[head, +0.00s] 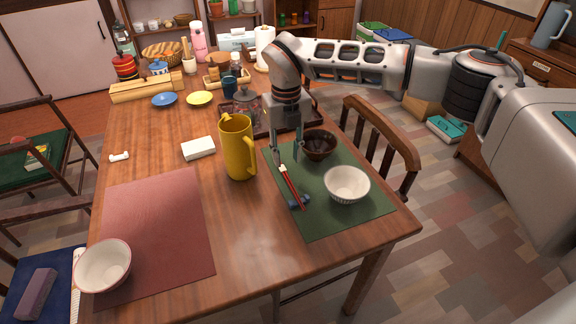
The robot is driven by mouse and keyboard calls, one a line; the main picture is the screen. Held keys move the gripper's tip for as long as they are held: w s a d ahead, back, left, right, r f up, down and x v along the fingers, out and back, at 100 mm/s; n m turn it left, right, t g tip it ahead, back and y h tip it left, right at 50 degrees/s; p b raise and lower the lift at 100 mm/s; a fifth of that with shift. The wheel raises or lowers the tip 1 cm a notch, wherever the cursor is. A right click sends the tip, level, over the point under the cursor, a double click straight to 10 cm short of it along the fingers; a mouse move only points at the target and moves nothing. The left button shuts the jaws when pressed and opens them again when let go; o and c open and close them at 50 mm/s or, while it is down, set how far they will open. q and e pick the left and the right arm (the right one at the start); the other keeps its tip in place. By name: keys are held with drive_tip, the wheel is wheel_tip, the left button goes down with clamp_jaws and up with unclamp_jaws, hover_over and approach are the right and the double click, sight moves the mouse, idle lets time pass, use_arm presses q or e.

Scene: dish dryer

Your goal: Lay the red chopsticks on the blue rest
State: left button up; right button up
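The red chopsticks (291,186) lie on the green placemat, slanting from below my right gripper down to the blue rest. The small dark blue rest (299,201) is on the mat near its left edge, and the chopsticks' near ends are over it. I cannot tell for sure whether they touch it. My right gripper (288,158) points down above the chopsticks' far end, its two fingers apart, one on the left close to the chopsticks. It looks open, with nothing clearly clamped. My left gripper is not in view.
The green placemat (348,212) also bears a dark brown bowl (319,146) and a white bowl (346,184). A tall yellow pitcher (237,148) stands just left of the gripper. A red mat (155,232) with a white bowl (102,266) is at left. A chair (384,137) stands at right.

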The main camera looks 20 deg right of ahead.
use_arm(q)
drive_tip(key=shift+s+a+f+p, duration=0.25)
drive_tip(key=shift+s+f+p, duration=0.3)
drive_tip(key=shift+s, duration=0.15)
use_arm(e)
wheel_tip(320, 180, up, 8)
drive_tip(key=shift+f, duration=0.25)
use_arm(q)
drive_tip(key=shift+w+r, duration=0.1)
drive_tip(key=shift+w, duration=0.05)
use_arm(e)
drive_tip(key=shift+s, duration=0.15)
